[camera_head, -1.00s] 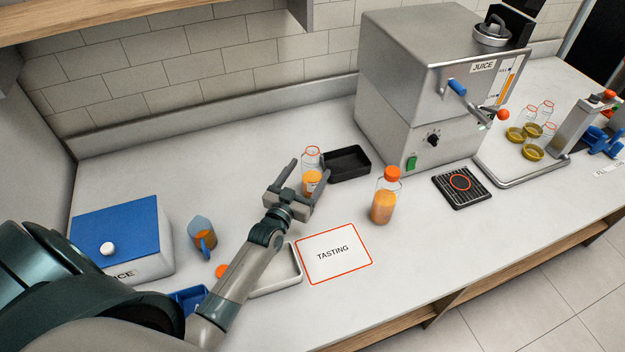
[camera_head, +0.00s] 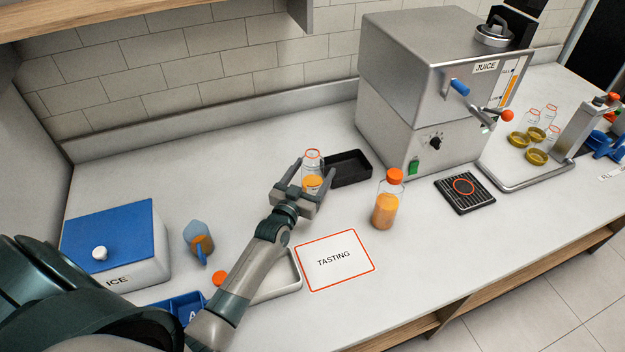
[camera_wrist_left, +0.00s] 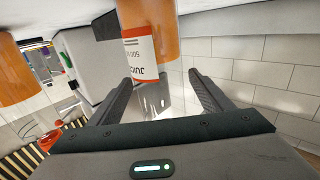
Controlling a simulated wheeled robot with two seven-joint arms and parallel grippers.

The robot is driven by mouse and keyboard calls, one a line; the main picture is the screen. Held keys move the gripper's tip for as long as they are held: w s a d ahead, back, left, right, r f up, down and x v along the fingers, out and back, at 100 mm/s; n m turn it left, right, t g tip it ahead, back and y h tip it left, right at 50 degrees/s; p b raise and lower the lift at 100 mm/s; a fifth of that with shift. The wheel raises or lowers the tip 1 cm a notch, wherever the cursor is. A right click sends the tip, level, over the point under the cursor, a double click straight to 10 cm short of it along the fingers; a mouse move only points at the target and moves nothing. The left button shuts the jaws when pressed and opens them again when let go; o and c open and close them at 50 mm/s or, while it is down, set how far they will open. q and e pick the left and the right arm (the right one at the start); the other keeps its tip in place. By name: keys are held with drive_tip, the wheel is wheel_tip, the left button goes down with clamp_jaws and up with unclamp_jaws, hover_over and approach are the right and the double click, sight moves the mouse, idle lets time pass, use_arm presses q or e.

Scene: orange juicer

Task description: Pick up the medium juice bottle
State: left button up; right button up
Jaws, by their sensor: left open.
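A clear, uncapped juice bottle (camera_head: 313,182) with a red-ringed neck and orange juice stands upright at mid-counter. In the left wrist view the bottle (camera_wrist_left: 138,55) shows a white and red label with "500" on it. My left gripper (camera_head: 315,169) is open, with one finger on each side of this bottle. In the left wrist view its clear part shows between the fingers; I cannot tell whether they touch it. A bottle with an orange cap (camera_head: 386,205), also holding juice, stands to the right. My right gripper is not in view.
A black tray (camera_head: 348,168) lies just behind and right of the gripper. The steel juice machine (camera_head: 425,95) stands at the back right. A TASTING card (camera_head: 335,258), a pale tray (camera_head: 285,284), a blue-toned jug (camera_head: 199,240) and an ice box (camera_head: 115,240) are nearer.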

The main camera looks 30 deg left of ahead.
use_arm(q)
drive_tip(key=w+b, duration=0.1)
drive_tip(key=w, duration=0.2)
drive_tip(key=shift+w+a, duration=0.15)
drive_tip(key=shift+w, duration=0.2)
drive_tip(key=shift+c, duration=0.6)
drive_tip(key=c, duration=1.4)
drive_tip(key=shift+r, duration=0.15)
